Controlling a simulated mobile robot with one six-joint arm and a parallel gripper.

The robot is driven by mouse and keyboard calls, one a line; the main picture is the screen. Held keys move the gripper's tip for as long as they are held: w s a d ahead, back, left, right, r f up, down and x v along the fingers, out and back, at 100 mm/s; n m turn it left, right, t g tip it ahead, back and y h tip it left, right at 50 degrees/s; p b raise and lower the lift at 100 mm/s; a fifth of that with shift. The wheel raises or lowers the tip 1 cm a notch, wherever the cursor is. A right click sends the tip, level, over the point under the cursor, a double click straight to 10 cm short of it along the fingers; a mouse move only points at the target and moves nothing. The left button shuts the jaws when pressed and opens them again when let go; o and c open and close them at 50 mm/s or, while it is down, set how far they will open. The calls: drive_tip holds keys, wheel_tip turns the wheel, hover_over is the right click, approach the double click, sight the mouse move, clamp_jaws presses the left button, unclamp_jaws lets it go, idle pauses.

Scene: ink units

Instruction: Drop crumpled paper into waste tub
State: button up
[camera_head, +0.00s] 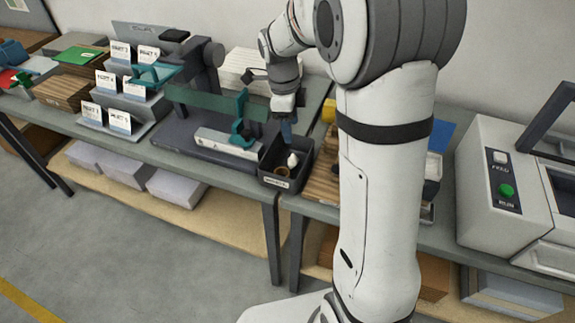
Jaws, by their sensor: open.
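The dark waste tub (287,184), with a label on its front, stands on the bench near its front edge. A small white lump (292,160) that looks like the crumpled paper is inside the tub, toward its right side. A brownish round piece (282,171) lies beside it in the tub. My gripper (287,138) points down over the tub's back part, above and a little left of the white lump. It is open and appears empty. The fingertips are small here, and I cannot tell their exact gap to the lump.
A grey device with teal parts (228,143) stands just left of the tub. Brown stacked sheets (322,182) lie right of it. Labelled card trays (108,118) are farther left. A machine with a green button (506,190) is at right. My arm hides part of the bench.

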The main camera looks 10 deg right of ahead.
wheel_tip(320, 180, up, 6)
drive_tip(key=shift+w+a, duration=0.15)
drive_tip(key=shift+a, duration=0.2)
drive_tip(key=s+d+f+n+t+y, duration=0.1)
drive_tip(key=s+n+t, duration=0.2)
drive_tip(key=s+n, duration=1.9)
drive_tip(key=shift+s+f+n, duration=0.2)
drive_tip(key=shift+n, duration=0.2)
drive_tip(key=shift+c, duration=0.5)
